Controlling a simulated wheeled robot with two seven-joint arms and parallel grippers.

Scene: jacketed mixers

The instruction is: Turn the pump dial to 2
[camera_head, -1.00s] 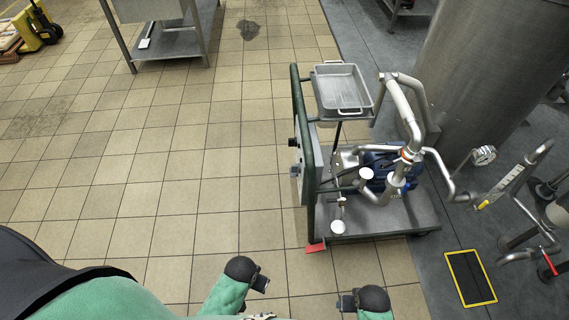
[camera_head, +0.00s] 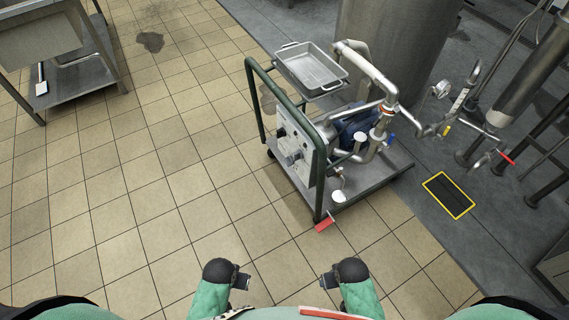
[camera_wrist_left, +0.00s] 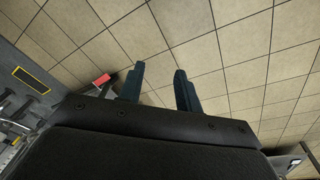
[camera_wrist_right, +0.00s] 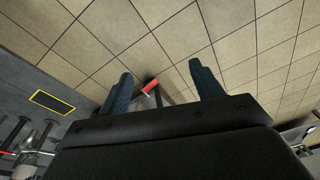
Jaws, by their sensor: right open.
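The pump cart (camera_head: 319,172) stands ahead and a little right in the head view, a green-framed trolley with a blue motor and steel pipes. Its control panel (camera_head: 296,146) faces left; pale boxes and knobs show on it, but the dial's marks are too small to read. My left gripper (camera_head: 244,281) hangs low in front of the cart, empty; its two fingers stand apart in the left wrist view (camera_wrist_left: 159,80). My right gripper (camera_head: 327,281) is beside it, empty and open, with fingers apart in the right wrist view (camera_wrist_right: 160,82). Both are well away from the panel.
A metal tray (camera_head: 311,68) sits on top of the cart. A red pedal (camera_head: 324,224) sticks out at its near corner. A steel tank (camera_head: 395,45) and pipework stand behind and right. A steel table (camera_head: 65,65) is at upper left. The tiled floor at left is clear.

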